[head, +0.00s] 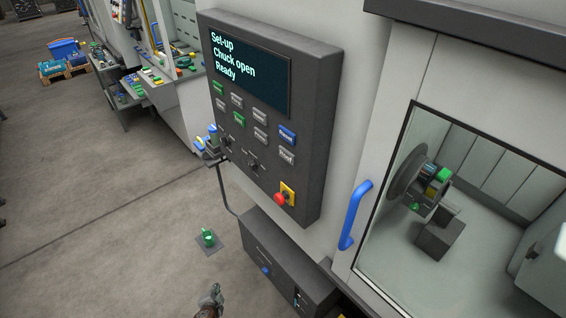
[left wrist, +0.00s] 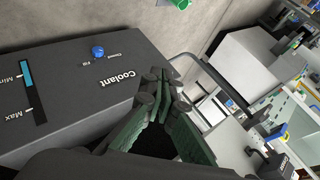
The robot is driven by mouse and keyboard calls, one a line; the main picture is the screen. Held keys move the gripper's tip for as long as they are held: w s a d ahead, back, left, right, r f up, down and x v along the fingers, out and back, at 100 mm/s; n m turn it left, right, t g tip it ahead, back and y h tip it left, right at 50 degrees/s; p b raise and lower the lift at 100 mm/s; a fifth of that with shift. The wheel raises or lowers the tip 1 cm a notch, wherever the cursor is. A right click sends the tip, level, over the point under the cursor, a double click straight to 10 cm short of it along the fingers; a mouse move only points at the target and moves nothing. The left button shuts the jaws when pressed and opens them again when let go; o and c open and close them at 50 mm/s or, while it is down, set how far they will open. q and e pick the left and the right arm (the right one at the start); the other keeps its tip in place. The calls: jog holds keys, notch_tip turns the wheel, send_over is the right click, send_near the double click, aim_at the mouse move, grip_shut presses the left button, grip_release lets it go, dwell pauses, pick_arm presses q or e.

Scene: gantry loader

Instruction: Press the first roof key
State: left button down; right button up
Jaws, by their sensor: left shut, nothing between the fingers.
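The dark control panel (head: 330,90) is on the machine front in the head view. Its screen (head: 250,70) reads "Set-up, Chuck open, Ready". Below are rows of small keys: green ones, grey ones, a blue key (head: 287,135) and a grey key (head: 286,155) at the lower right whose label looks like "Roof". The other labels are too small to read surely, so I cannot tell which is the first roof key. My left gripper (head: 214,292) is low at the bottom edge, well below the panel, shut and empty; its fingers also show in the left wrist view (left wrist: 166,88).
A red stop button (head: 280,199) sits low on the panel. A blue door handle (head: 355,215) and the windowed door are to the right. A dark coolant tank (left wrist: 70,70) lies beside my left gripper. A green object (head: 208,238) stands on the floor.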

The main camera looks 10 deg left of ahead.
aim_at(286, 156)
pick_arm(q)
jog(key=w+d+r+m+t+p, duration=0.1)
jog(key=w+d+r+t+p, duration=0.2)
jog(key=r, duration=1)
jog(key=w+d+r+m+t, duration=0.25)
jog(key=w+r, duration=0.25)
jog(key=r, duration=0.7)
jog(key=w+d+r+t+p, duration=0.2)
jog(key=w+d+r+t, duration=0.15)
jog(key=r, duration=0.95)
jog(key=s+d+r+m+t+h+p, duration=0.1)
jog(key=s+d+r+t, duration=0.1)
jog(key=r, duration=0.7)
jog(key=s+d+r+m+t+h+p, duration=0.2)
jog(key=d+r, duration=0.3)
jog(key=r, duration=0.5)
jog(key=s+d+r+m+t+h+p, duration=0.1)
jog(key=s+d+r+t+h, duration=0.1)
jog(key=r, duration=0.8)
jog(key=shift+s+d+m, duration=0.15)
jog(key=shift+d+m, duration=0.2)
jog(key=shift+d, duration=0.5)
jog(key=shift+r, duration=0.1)
jog(key=w+d, duration=0.5)
jog(key=w, duration=0.2)
jog(key=shift+d+p, duration=0.2)
jog(key=shift+p, duration=0.15)
